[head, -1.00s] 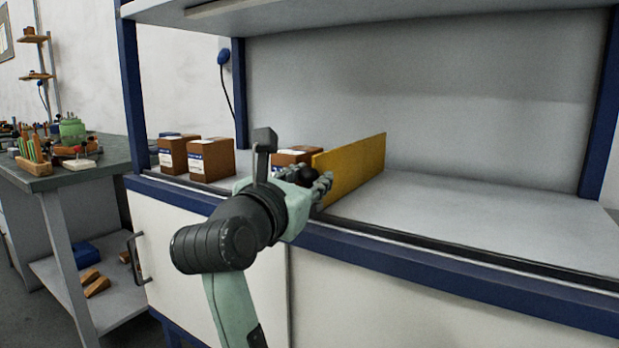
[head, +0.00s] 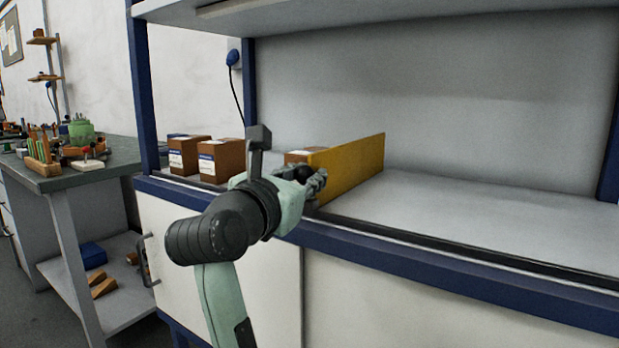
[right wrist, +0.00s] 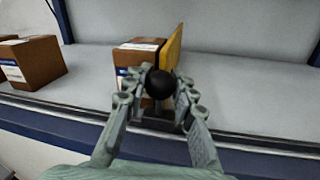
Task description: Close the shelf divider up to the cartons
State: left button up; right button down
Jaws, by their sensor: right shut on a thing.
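The yellow shelf divider (head: 350,168) stands upright across the shelf (head: 450,215), and its edge also shows in the right wrist view (right wrist: 173,48). My right gripper (head: 312,180) is shut on the divider's black knob (right wrist: 159,84) at the shelf's front edge. A brown carton (right wrist: 136,56) stands just left of the divider, partly hidden by my gripper in the head view; whether they touch I cannot tell. Two more brown cartons, one in the middle (head: 222,160) and one farther left (head: 187,154), stand apart from it. My left gripper is not in view.
A dark rail (head: 420,252) runs along the shelf's front edge. The shelf right of the divider is bare. A blue post (head: 145,90) stands at the left, and a workbench (head: 110,165) with tools is beyond it. An upper shelf board (head: 400,8) hangs above.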

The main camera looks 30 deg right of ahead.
jog(key=c, duration=1.2)
grip_release()
jog(key=v, duration=1.2)
